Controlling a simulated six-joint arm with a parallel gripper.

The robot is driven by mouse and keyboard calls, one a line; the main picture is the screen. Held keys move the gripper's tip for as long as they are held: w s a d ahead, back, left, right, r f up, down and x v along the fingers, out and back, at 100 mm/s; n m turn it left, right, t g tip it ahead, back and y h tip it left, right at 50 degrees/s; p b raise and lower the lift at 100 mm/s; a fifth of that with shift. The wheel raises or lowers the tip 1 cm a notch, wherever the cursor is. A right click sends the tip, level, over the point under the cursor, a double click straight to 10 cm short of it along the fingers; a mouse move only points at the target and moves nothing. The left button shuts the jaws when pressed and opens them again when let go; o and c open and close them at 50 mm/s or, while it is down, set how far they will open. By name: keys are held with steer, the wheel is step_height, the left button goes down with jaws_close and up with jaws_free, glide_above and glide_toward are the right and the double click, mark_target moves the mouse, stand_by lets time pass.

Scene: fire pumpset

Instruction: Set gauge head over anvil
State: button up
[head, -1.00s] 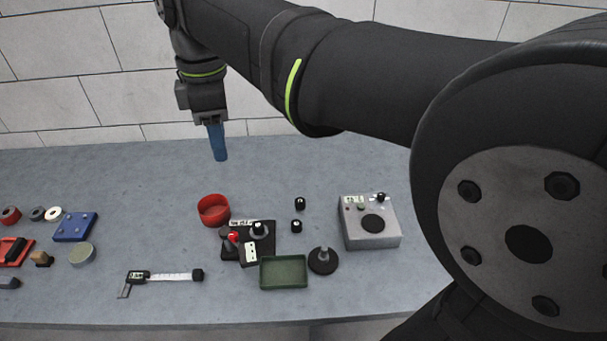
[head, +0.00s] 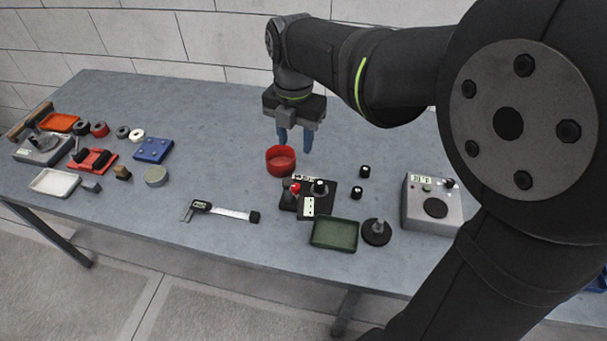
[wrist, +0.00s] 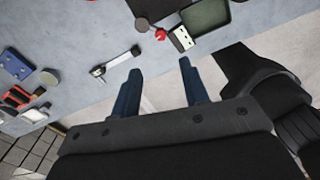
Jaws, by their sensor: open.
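A black gauge stand (head: 327,192) is on the bench, with a red knob (head: 295,188), a black round knob (head: 320,186) and a white-faced block (head: 309,206) at its front. I cannot tell which part is the gauge head or the anvil. The red knob (wrist: 160,34) and white-faced block (wrist: 181,39) also show in the wrist view. My gripper (head: 295,143) is open and empty, its blue fingers pointing down behind the red cup and clear of the stand. In the wrist view my gripper (wrist: 157,78) has nothing between its fingers.
A red cup (head: 281,161) is behind the stand. A green tray (head: 334,234) and black round base (head: 376,232) are in front. A caliper-like tool (head: 222,211) lies left, a grey box (head: 432,204) right. Several small parts crowd the far left.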

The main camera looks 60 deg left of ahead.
mark_target(296, 185)
step_height(296, 185, down, 14)
steer(key=shift+f, duration=0.1)
stand_by(0.4)
jaws_close()
